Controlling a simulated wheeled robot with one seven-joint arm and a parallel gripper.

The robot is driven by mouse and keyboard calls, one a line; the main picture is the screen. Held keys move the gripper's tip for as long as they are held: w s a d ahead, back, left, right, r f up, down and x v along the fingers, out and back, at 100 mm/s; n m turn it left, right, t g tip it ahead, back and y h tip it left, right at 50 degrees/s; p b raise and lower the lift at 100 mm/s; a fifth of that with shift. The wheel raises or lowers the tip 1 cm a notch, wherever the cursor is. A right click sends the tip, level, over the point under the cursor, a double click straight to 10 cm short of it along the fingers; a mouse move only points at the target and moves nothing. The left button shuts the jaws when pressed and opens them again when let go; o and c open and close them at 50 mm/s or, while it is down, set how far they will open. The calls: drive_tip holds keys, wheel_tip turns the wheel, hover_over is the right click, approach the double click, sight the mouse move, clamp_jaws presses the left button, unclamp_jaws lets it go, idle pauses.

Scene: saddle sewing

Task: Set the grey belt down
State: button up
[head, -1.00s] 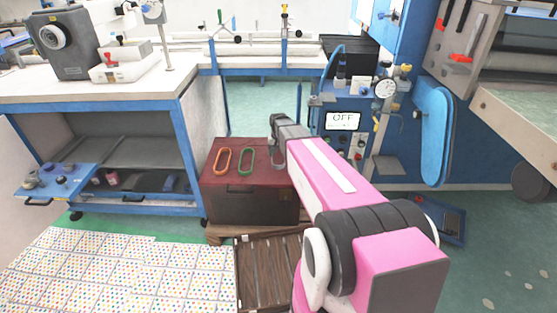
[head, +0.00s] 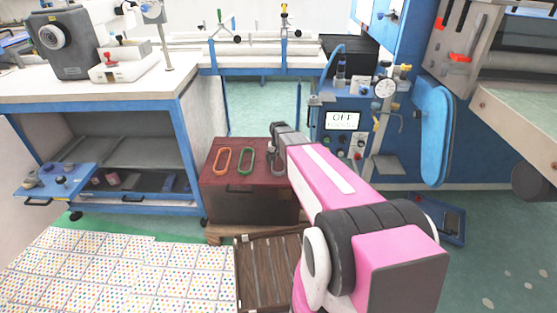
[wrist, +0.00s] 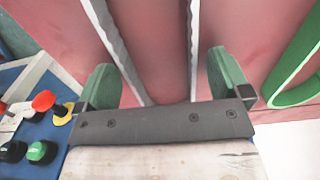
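The grey belt (head: 279,166) is at the right end of the dark red top of a chest (head: 255,190), partly hidden by my arm in the head view. In the wrist view two strands of the grey belt (wrist: 121,52) run between my fingers, over the red surface. My gripper (wrist: 165,82) is open, with its green fingertips on either side of the strands and a gap to each. The belt seems to lie on the red top; contact is hard to tell.
A green belt (head: 246,161) and an orange belt (head: 222,160) lie left of the grey one. A slatted wooden crate (head: 268,262) stands in front of the chest. A blue machine with an OFF display (head: 342,121) stands to the right.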

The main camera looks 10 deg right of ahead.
wheel_tip(320, 180, up, 12)
drive_tip(key=s+f+n, duration=0.1)
drive_tip(key=s+n, duration=0.1)
drive_tip(key=s, duration=2.2)
drive_tip(key=shift+s+f, duration=0.15)
drive_tip(key=shift+f, duration=0.1)
